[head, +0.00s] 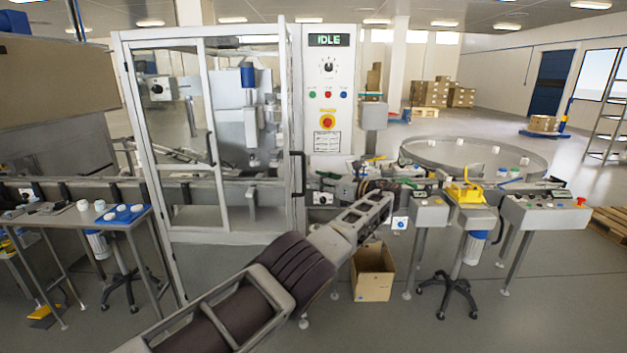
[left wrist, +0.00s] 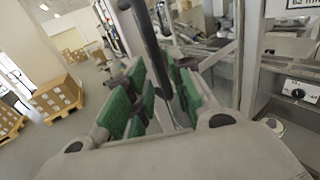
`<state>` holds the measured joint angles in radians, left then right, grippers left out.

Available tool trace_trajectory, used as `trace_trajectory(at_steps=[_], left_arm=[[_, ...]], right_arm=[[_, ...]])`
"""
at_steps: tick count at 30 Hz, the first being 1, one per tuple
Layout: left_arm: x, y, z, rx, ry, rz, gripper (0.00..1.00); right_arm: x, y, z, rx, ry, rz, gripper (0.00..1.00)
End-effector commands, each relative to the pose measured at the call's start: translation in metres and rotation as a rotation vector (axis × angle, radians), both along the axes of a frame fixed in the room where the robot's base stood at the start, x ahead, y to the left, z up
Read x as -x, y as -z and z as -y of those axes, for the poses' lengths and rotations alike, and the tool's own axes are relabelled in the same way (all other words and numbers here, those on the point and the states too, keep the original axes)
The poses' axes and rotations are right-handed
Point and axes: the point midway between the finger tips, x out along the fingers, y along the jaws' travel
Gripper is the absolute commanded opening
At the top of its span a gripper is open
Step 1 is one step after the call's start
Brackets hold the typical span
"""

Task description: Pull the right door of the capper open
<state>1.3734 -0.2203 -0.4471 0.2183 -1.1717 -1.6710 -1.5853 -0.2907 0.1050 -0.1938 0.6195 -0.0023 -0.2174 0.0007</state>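The capper (head: 327,130) is a tall white-framed cabinet whose sign reads IDLE. Its right door (head: 248,232) has clear panes and looks closed. A black bar handle (head: 297,173) stands at the door's right edge. My left arm reaches in from the bottom, and its gripper (head: 384,190) is small and partly lost against the machinery right of the handle. In the left wrist view, the gripper (left wrist: 158,95) has green-padded fingers spread apart. A dark upright bar (left wrist: 148,45), seemingly the handle, runs between them. I cannot tell if they touch it. My right gripper is out of view.
A side table with a blue tray (head: 124,214) stands at the left. A cardboard box (head: 373,273) is on the floor below my left arm. Control consoles (head: 545,212) and a round table (head: 475,150) stand at the right.

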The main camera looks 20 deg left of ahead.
Motion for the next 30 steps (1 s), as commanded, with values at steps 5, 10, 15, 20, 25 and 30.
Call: trace_trajectory(at_steps=[5,10,15,20,25,30], left_arm=[[0.002,0.000,0.010,-0.001,0.002,-0.001,0.23],[0.004,0.000,0.016,-0.001,0.002,-0.001,0.23],[0.005,0.000,0.018,-0.001,0.001,-0.001,0.23],[0.006,0.000,0.018,-0.001,0.000,0.000,0.23],[0.006,0.000,0.018,-0.001,0.000,0.000,0.23],[0.006,0.000,0.018,-0.001,0.000,0.001,0.23]], right_arm=[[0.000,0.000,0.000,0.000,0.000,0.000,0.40],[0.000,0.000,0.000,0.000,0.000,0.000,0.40],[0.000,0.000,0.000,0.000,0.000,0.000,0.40],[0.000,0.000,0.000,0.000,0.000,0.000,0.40],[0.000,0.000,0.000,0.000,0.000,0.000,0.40],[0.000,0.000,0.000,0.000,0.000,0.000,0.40]])
